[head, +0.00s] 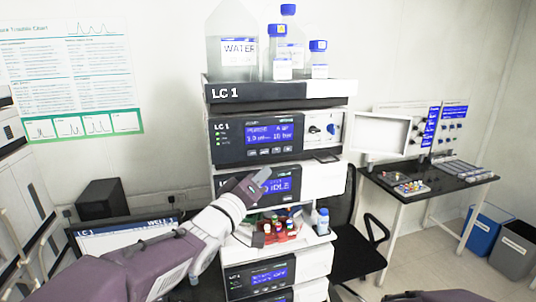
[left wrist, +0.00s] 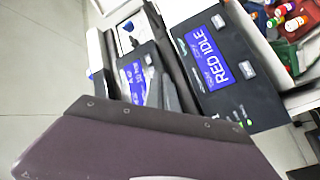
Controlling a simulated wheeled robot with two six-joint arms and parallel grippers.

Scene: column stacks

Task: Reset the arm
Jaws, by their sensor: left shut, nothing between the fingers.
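My left arm comes in from the lower left in the head view. My left gripper (head: 262,177) is shut and empty, in front of the LC 1 stack's second module, whose screen (head: 284,186) reads IDLE and is partly hidden by the gripper. I cannot tell whether the fingertips touch the stack. My right gripper is not in view.
The top tray (head: 280,92) holds several bottles, including a large WATER bottle (head: 232,52). Colored-cap vials (head: 275,230) and a small bottle (head: 323,222) stand on an open shelf below the gripper. A chair (head: 358,255) and a side table (head: 425,178) are at right.

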